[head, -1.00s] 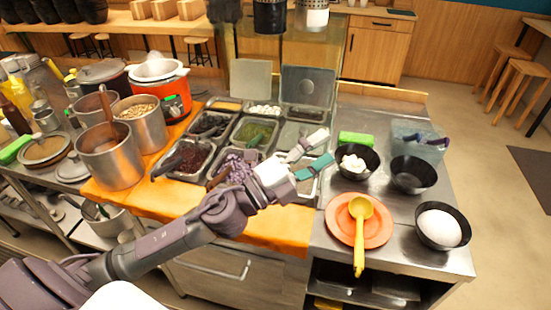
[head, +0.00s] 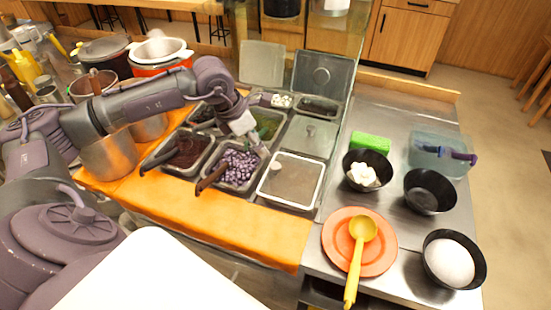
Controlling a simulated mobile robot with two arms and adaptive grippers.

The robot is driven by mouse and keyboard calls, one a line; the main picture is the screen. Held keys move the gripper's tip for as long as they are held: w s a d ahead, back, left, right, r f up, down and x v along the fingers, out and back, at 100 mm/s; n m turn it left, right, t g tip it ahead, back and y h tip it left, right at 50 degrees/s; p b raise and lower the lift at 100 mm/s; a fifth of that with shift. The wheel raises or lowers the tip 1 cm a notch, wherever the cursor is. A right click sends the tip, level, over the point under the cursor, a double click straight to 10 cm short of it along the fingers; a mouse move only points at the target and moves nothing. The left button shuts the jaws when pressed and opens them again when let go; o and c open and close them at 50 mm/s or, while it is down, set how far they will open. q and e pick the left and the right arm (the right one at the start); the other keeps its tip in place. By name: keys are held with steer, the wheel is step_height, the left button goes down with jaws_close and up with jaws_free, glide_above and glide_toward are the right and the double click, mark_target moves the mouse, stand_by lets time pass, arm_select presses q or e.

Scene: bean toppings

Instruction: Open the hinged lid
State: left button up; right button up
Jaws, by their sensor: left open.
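A flat metal lid (head: 311,134) with a small knob lies closed over a compartment in the right column of the topping station. Two other lids stand upright at the back, a plain one (head: 262,62) and one with a round knob (head: 321,72). My left gripper (head: 257,143) is open and points down over the middle column, left of the flat lid and apart from it. Its fingertips are small and hard to make out against the trays. My right gripper is not in view.
In front of the flat lid is a pale-rimmed tray (head: 262,190). Purple beans (head: 238,168) and dark beans (head: 188,150) fill trays to the left, with handles sticking out. An orange plate (head: 345,262) with a yellow ladle (head: 362,232) and black bowls (head: 430,192) occupy the right counter.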

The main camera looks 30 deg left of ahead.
mark_target(275, 165)
arm_select(q)
steer(key=p+x, duration=0.1)
steer(key=x, duration=0.5)
steer(key=shift+w+d, duration=0.15)
steer(key=shift+w, duration=0.05)
steer(key=p+x, duration=0.1)
steer(key=x, duration=0.3)
steer(key=shift+f, duration=0.3)
steer(key=shift+w+f, duration=0.2)
steer(key=shift+f, duration=0.15)
steer(key=shift+c, duration=0.7)
steer(key=c, duration=0.8)
jaws_close()
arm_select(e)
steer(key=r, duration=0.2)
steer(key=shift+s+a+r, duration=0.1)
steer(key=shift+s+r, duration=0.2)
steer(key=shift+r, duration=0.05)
